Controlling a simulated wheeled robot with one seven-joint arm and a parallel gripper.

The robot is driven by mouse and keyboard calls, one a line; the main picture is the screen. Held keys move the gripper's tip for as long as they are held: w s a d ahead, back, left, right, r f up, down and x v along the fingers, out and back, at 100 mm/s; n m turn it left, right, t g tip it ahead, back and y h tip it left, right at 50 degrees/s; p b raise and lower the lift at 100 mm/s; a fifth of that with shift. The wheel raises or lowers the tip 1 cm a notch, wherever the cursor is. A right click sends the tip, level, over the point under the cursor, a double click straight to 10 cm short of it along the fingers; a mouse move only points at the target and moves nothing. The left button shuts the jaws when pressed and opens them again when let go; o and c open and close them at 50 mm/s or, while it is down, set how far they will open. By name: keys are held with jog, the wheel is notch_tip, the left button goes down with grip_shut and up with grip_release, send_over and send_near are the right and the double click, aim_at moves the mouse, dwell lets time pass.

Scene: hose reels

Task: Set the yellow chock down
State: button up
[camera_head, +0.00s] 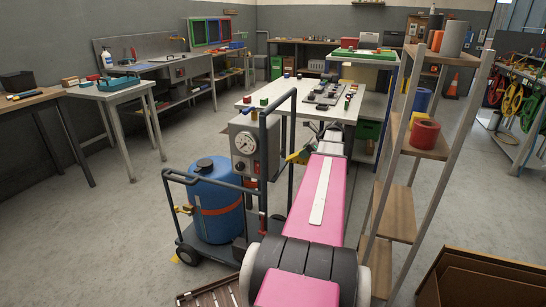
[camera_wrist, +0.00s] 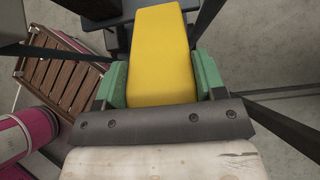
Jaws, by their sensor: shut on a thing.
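The yellow chock (camera_wrist: 160,45) is a long block between the two green fingers of my gripper (camera_wrist: 160,78) in the wrist view. The fingers press on its two sides and its far end sticks out past them. In the head view, my gripper (camera_head: 303,156) is at the end of my pink arm, beside the gauge panel of the cart. Only a small part of the yellow chock (camera_head: 292,158) shows there. Concrete floor and dark bars lie beyond the chock in the wrist view; whether it touches anything there I cannot tell.
A cart with a blue tank (camera_head: 215,205) and a gauge panel (camera_head: 243,145) stands left of my arm. A slatted wooden piece (camera_wrist: 62,75) lies low at left. A shelf rack (camera_head: 395,210) stands close on the right. A white-topped table (camera_head: 275,105) with small items is behind.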

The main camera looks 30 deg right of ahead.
aim_at(292, 156)
jog(key=shift+w+a+f, duration=0.6)
jog(key=shift+w+a, duration=1.1)
jog(key=shift+w, duration=0.2)
jog(key=shift+w+a+f, duration=0.55)
jog(key=shift+w+a, duration=1.15)
jog(key=shift+w, duration=0.2)
jog(key=shift+w+a+f, duration=0.6)
jog(key=shift+w+a, duration=1.1)
jog(key=shift+w, duration=0.2)
jog(key=o, duration=1.2)
jog(key=shift+f, duration=0.15)
jog(key=v, duration=1.2)
jog(key=shift+s, duration=0.1)
